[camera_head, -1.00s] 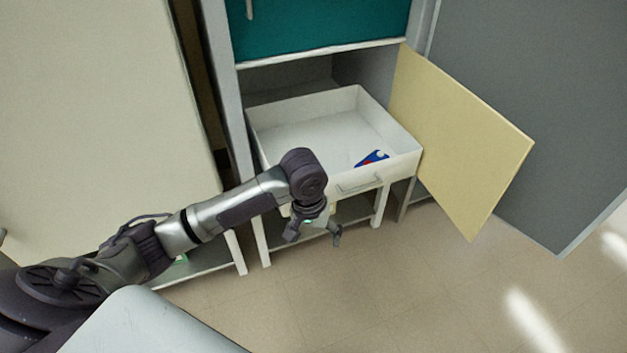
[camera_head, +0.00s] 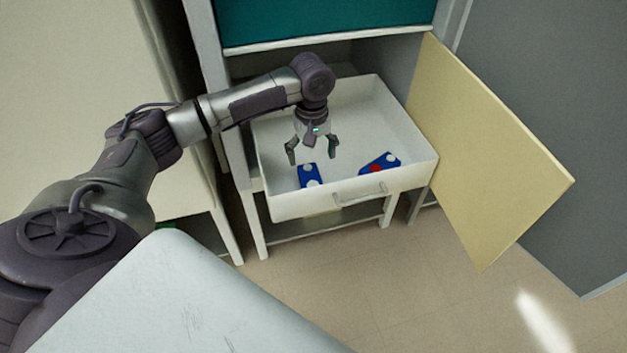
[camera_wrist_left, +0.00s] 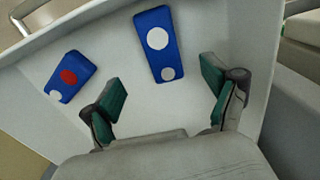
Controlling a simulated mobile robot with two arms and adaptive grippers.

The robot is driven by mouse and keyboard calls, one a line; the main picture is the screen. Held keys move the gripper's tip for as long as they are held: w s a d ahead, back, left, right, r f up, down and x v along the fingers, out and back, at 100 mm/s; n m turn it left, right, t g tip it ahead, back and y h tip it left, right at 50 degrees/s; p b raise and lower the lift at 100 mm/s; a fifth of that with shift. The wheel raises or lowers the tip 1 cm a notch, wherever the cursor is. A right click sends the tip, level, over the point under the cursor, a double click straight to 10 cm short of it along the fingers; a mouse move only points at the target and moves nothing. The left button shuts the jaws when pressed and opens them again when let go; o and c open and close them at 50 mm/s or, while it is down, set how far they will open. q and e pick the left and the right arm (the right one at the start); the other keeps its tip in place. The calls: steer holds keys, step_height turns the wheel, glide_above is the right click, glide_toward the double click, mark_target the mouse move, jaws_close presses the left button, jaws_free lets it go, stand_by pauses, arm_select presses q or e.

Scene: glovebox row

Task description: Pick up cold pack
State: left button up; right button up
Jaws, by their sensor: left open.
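Two flat blue packs lie in the open white drawer (camera_head: 285,204). One pack (camera_head: 309,174) has white discs and lies near the drawer's front wall; it also shows in the left wrist view (camera_wrist_left: 156,56). The other pack (camera_head: 379,164), with a red disc and a white one, lies to its right; it also shows in the left wrist view (camera_wrist_left: 70,77). Which one is the cold pack I cannot tell. My left gripper (camera_head: 312,154) is open and empty over the drawer, pointing down, above and slightly behind the white-disc pack. My right gripper is out of view.
A pale yellow door (camera_head: 490,150) stands open right of the drawer. A teal front (camera_head: 320,20) is above it. The drawer's walls surround the packs, and its front has a handle (camera_head: 362,196). A cream cabinet (camera_head: 70,60) stands at left.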

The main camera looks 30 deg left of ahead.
arm_select(q)
glide_above(311, 179)
step_height(311, 179, down, 4)
steer(key=shift+w+f+b, duration=0.1)
steer(key=shift+w+b, duration=0.05)
steer(key=shift+b, duration=0.25)
steer(key=shift+f, duration=0.35)
steer(key=f+b, duration=0.1)
steer(key=f, duration=0.2)
steer(key=shift+s+b, duration=0.2)
steer(key=shift+b, duration=0.15)
steer(key=shift+f, duration=0.85)
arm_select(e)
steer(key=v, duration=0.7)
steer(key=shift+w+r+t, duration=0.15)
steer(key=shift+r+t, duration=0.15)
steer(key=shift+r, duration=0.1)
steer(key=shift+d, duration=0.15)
arm_select(q)
steer(key=c, duration=1.4)
steer(key=shift+r, duration=0.1)
